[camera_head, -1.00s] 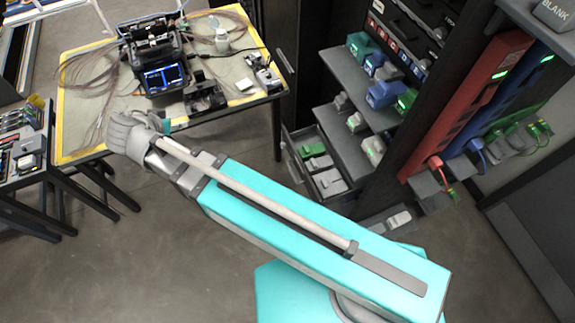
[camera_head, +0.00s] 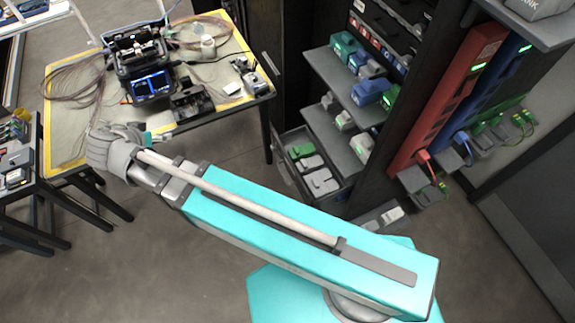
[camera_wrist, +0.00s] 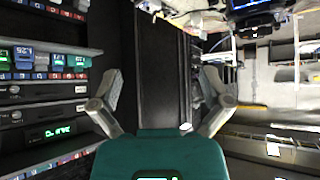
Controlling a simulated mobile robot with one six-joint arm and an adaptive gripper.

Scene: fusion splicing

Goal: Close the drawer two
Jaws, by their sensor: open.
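An open drawer (camera_head: 283,171) sticks out low from the dark rack in the head view, with several green and grey blocks inside. I cannot read a number on it, so I cannot tell whether it is drawer two. My gripper (camera_wrist: 161,74) is open and empty in the wrist view, its two grey fingers spread wide above a teal body. In the head view my arm reaches left, away from the drawer, and its end lies in front of the work table's near edge. The fingers are mostly hidden there. No open drawer is clear in the wrist view.
The work table (camera_head: 215,112) at upper left carries a fusion splicer (camera_head: 150,85) and loose fibres. Shelves (camera_head: 335,85) with coloured blocks stand above the drawer, and red (camera_head: 450,100) and blue units are right of them. Bare floor (camera_head: 225,150) lies between table and drawer.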

